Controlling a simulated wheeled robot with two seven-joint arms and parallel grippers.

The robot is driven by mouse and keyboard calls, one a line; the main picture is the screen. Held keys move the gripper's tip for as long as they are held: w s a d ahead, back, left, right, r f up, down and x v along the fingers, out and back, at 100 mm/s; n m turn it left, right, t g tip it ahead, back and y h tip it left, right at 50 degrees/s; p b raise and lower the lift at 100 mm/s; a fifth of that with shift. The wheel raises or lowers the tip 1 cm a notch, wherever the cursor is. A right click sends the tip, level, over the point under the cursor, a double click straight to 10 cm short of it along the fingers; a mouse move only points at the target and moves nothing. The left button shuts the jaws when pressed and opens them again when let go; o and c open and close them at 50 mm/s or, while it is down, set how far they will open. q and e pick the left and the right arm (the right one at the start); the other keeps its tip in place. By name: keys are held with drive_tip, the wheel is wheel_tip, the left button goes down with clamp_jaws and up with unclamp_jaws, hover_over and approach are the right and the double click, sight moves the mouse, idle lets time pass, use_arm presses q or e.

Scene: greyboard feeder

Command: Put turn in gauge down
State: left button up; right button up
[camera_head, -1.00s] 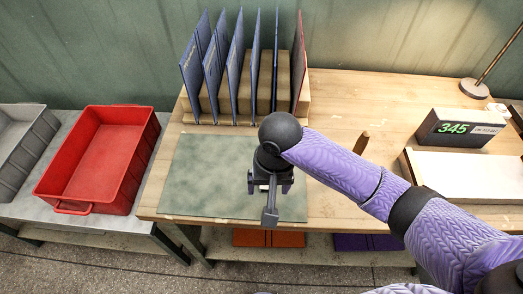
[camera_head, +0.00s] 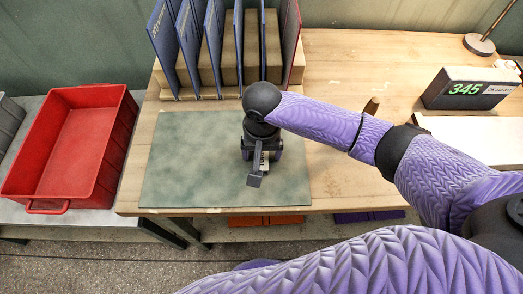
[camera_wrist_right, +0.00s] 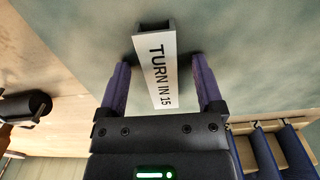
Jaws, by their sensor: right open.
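The turn in gauge (camera_wrist_right: 160,75) is a small bar with a white face reading "TURN IN 15" and a dark grey end. It lies between the two spread fingers of my right gripper (camera_wrist_right: 160,64) in the right wrist view, with gaps on both sides. In the head view my right gripper (camera_head: 262,152) is open over the right part of the grey-green mat (camera_head: 185,160). There the gauge is mostly hidden under the gripper. I cannot tell whether the gauge touches the mat. My left gripper is not in view.
A wooden rack (camera_head: 229,62) with upright blue boards and one red board stands behind the mat. A red bin (camera_head: 75,150) is at the left. A display reading 345 (camera_head: 465,88) and a white slab (camera_head: 470,138) are at the right. The mat's left part is clear.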

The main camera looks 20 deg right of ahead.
clamp_jaws()
